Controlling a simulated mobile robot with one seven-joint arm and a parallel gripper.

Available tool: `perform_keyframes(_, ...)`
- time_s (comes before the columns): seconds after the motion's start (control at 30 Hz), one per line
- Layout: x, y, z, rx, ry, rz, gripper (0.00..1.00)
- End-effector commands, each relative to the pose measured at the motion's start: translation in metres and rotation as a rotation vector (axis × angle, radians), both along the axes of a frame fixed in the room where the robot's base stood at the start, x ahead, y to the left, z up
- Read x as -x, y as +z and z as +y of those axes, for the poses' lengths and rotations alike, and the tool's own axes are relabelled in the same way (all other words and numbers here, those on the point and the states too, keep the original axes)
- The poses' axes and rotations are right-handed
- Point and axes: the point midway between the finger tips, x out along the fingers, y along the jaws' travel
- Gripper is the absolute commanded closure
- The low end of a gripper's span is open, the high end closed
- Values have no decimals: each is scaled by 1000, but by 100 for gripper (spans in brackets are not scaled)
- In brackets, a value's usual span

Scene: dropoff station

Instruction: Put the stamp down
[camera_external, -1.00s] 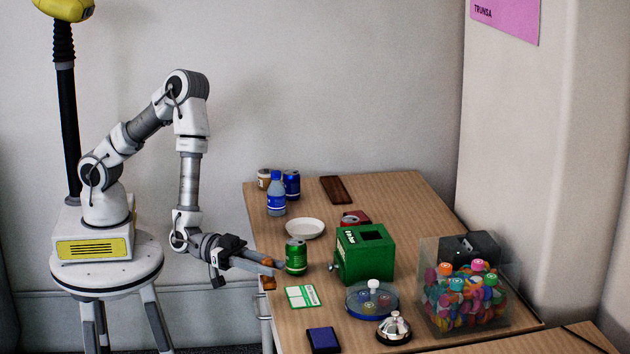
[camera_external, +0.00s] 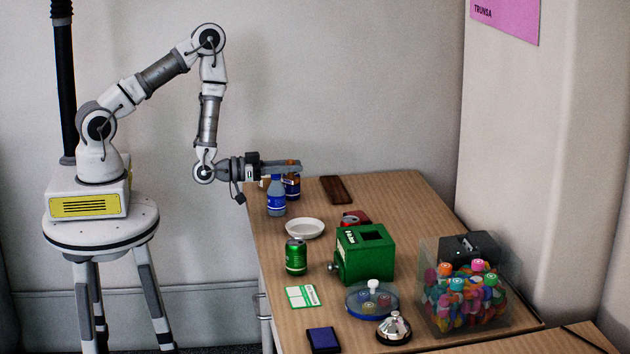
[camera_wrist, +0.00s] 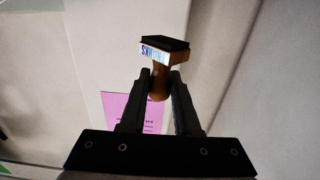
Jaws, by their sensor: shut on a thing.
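My gripper (camera_external: 286,168) is shut on the stamp (camera_wrist: 158,80), which also shows in the wrist view. The stamp has a brown wooden handle pinched between the fingertips, and a dark head with a pale, lettered band beyond them. In the external view, my gripper is level and raised at the table's back left, overlapping the blue bottle and the dark blue can in the picture. Only a small brownish part of the stamp shows there. The wrist view shows the stamp against the wall, apart from any surface.
A blue-capped bottle (camera_external: 276,199) and a dark blue can (camera_external: 292,188) stand near my gripper. A white dish (camera_external: 305,228), green can (camera_external: 296,258), green box (camera_external: 365,255), blue pad (camera_external: 323,340) and bell (camera_external: 394,329) stand nearer the front. The table (camera_external: 400,195) is bare at the back right.

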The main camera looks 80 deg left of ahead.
Motion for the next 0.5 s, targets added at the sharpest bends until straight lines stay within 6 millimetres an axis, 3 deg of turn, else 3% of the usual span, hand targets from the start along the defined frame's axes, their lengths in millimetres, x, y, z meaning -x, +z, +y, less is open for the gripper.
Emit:
perform_keyframes(0.17,2,1,10,3,17,1,100)
perform_keyframes(0.5,2,1,8,0,14,-1,100)
